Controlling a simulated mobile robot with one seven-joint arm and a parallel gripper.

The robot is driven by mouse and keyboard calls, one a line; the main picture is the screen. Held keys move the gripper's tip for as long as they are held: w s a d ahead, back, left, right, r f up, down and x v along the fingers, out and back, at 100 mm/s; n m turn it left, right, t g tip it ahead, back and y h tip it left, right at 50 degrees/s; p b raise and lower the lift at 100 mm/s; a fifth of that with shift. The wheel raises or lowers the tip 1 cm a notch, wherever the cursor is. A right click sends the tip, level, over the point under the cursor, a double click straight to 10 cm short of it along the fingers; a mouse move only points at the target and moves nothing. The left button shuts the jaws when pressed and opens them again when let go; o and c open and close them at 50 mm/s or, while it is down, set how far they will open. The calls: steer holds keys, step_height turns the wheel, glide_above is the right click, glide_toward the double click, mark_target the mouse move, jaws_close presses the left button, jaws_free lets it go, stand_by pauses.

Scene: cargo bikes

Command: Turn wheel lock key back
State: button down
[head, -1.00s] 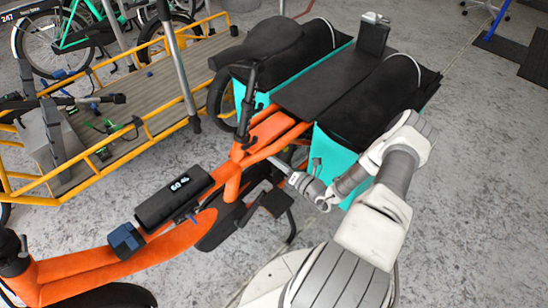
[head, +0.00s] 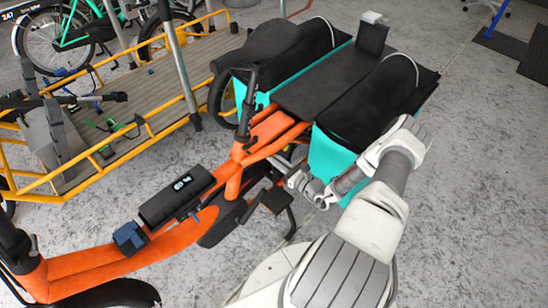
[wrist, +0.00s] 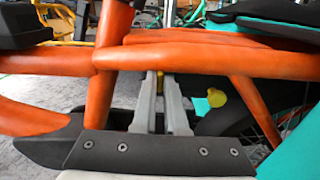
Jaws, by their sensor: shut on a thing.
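The orange cargo bike (head: 215,205) stands in front of me. My gripper (head: 290,180) reaches in from the right, below the orange frame tubes near the rear wheel. In the wrist view my gripper (wrist: 161,78) points in under the orange tubes, its two grey fingers close together. A small yellow piece, seemingly the wheel lock key (wrist: 160,82), shows between the fingertips; its shape and turn angle are mostly hidden. A yellow round knob (wrist: 217,97) sits to the right of the fingers, apart from them. The lock body is too hidden to make out.
Teal and black panniers (head: 355,125) hang at the bike's rear, close above my wrist. A pedal (head: 274,199) sits in front of the gripper. A yellow-framed cargo bed (head: 110,110) stands at the left.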

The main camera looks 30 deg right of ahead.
steer(key=shift+s+n, duration=0.1)
steer(key=shift+n, duration=0.2)
steer(key=c, duration=1)
jaws_free()
steer(key=shift+o, duration=0.2)
steer(key=p+v, duration=0.2)
steer(key=v, duration=1.5)
steer(key=shift+s+p, duration=0.15)
steer(key=shift+p, duration=0.15)
steer(key=shift+d, duration=0.1)
